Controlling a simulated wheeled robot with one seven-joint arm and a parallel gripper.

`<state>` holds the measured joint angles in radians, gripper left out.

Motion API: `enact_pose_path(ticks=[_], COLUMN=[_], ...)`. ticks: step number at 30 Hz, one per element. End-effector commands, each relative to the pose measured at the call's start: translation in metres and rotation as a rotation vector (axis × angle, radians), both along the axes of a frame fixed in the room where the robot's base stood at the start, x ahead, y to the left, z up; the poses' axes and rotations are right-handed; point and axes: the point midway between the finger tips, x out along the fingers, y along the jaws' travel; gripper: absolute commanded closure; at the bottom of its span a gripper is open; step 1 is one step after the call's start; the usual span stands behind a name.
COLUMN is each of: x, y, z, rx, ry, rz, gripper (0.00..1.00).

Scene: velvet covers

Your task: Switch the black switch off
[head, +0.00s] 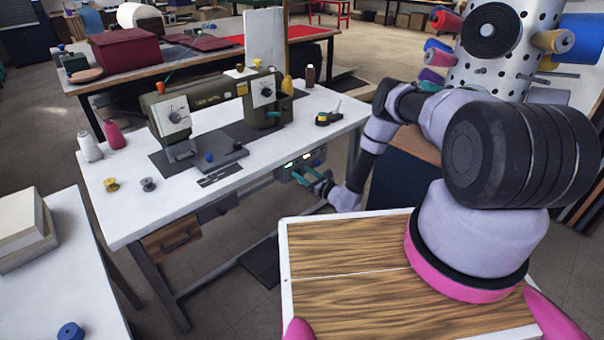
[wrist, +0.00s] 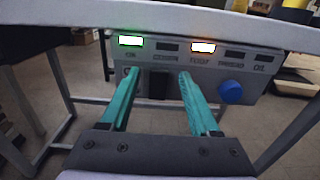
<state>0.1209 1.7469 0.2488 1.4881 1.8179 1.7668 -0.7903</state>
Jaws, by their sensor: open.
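The black switch (wrist: 157,86) is on the front of a grey control box (wrist: 262,88) under the edge of the sewing table. In the wrist view it shows between the two teal fingers of my gripper (wrist: 158,75), which is open with nothing between the fingers. I cannot tell whether the fingertips touch the box. A green light (wrist: 130,40) and an orange light (wrist: 203,46) glow on the box, and a blue knob (wrist: 231,92) sits right of the switch.
The white tabletop (head: 240,183) overhangs the box and carries a green sewing machine (head: 215,95), thread cones and spools. A wooden drawer (head: 172,242) hangs under its left part. A grey table leg (wrist: 48,75) stands left of my gripper in the wrist view.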

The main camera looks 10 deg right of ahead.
Motion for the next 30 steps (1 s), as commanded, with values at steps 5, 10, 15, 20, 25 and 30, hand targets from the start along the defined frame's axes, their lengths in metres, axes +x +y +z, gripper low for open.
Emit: enact_pose_path(ticks=[5,10,15,20,25,30], x=[0.0065,0.0068,0.0067,0.0066,0.0053,0.0039], y=[0.0054,0.0054,0.0053,0.0054,0.0044,0.0033], z=[-0.0002,-0.0001,-0.0001,-0.0001,-0.0039,-0.0074], rx=[0.0,0.0,0.0,0.001,0.033,0.099], ry=[0.001,0.001,0.001,0.001,-0.04,-0.127], rz=[0.0,0.0,0.0,0.001,0.0,-0.002], gripper=[0.38,0.38,0.8,1.0,1.0,1.0])
